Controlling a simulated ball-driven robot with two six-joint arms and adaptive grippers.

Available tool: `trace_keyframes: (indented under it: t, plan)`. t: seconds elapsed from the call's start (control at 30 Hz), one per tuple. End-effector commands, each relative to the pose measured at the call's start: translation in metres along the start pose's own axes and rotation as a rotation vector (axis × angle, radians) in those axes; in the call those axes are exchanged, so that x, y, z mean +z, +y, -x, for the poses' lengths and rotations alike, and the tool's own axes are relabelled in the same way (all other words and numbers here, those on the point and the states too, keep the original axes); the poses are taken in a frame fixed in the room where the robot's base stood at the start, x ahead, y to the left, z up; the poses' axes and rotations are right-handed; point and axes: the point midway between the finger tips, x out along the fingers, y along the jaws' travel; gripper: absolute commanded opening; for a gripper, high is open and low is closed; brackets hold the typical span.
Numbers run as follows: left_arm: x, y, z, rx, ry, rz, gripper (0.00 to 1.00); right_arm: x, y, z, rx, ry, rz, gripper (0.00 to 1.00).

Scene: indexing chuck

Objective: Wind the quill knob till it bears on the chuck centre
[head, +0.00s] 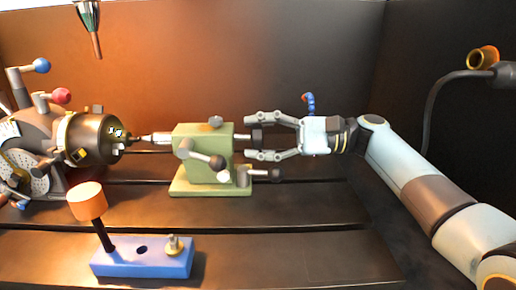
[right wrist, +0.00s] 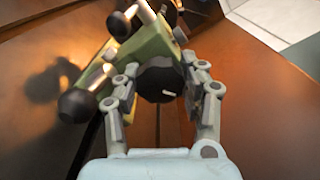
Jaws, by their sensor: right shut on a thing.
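The green tailstock (head: 203,155) stands on the slotted bed, with its quill and pointed centre (head: 152,139) reaching left toward the chuck (head: 93,137). The tip lies close to the chuck's face; I cannot tell whether they touch. The black quill knob (head: 257,139) is at the tailstock's right end. My right gripper (head: 263,138) comes from the right with its fingers on either side of the knob, shut on it. The right wrist view shows the knob (right wrist: 158,80), with a pale mark on its face, between the fingertips (right wrist: 158,92). My left gripper is not in view.
A lever with a black ball (head: 217,162) and a lower handle (head: 262,174) sit on the tailstock near my fingers. A spindle tool (head: 90,25) hangs above the chuck.

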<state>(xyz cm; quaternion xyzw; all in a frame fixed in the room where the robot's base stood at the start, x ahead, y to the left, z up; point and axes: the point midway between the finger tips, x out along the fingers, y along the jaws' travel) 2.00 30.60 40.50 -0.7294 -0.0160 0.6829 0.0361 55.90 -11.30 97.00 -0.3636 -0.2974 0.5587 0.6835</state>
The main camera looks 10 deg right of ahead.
Motion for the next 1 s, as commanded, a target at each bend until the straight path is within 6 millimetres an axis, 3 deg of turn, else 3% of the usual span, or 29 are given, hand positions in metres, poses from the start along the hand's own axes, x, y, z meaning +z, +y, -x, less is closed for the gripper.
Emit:
trace_keyframes:
  t: [0.6,1.0]
  plan:
    - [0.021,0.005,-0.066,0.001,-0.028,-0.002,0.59,-0.004,0.006,0.001,0.003,0.001,0.576,0.09]
    - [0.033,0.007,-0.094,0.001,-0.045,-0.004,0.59,-0.003,0.004,0.0,0.003,0.0,0.843,0.09]
